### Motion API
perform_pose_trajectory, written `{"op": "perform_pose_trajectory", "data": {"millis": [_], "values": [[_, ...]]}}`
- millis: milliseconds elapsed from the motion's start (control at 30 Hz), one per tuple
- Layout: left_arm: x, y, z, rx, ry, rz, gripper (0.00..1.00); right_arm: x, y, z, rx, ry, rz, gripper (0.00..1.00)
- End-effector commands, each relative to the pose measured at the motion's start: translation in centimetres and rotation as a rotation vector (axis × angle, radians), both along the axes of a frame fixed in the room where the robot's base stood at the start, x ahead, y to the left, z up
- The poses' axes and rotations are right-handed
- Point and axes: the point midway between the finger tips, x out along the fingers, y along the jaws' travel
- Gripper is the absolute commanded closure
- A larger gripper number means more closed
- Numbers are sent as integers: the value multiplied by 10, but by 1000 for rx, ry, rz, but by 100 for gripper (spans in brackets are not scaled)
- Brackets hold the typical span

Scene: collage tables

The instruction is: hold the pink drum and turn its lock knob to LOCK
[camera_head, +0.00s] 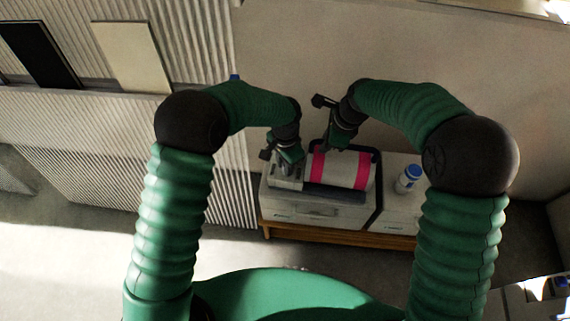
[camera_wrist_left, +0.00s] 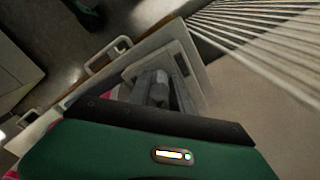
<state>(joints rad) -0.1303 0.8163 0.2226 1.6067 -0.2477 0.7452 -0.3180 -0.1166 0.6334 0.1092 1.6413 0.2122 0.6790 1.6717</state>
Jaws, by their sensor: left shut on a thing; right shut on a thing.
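The pink drum (camera_head: 341,170), pale with pink bands, lies on its side on a white and grey machine (camera_head: 312,208). My left gripper (camera_head: 284,166) is at the drum's left end, shut on what seems to be the grey lock knob, which the gripper mostly hides. In the left wrist view the fingers (camera_wrist_left: 160,92) close around a grey part in front of a grey plate (camera_wrist_left: 190,70). My right gripper (camera_head: 323,149) is shut at the top of the drum, by its left pink band; the exact contact is hidden. The knob's LOCK mark cannot be read.
A white bottle with a blue cap (camera_head: 408,178) stands right of the drum on the white top. A wooden edge (camera_head: 340,236) runs below the machine's front. A corrugated wall (camera_head: 120,130) with dark and cream panels is at the left. A plain wall stands behind.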

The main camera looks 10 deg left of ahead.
Motion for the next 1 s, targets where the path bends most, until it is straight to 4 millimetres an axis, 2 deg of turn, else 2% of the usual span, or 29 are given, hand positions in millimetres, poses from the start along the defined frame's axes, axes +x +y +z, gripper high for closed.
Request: {"op": "perform_pose_trajectory", "data": {"millis": [33, 533, 567, 700, 1000], "values": [[-2, -9, 0, -11, 3, -16, 100, -1, 8, 1, 10, -1, 5, 100], [-3, -10, 0, -13, 3, -32, 100, -1, 9, 1, 12, 0, 6, 100], [-3, -10, 0, -13, 3, -32, 71, -1, 9, 1, 12, 0, 6, 100], [-2, -8, 0, -11, 2, -30, 53, -1, 9, 1, 11, 0, 6, 100], [-1, -5, 5, -7, -1, -26, 53, -1, 5, 1, 7, -1, 2, 100]]}}
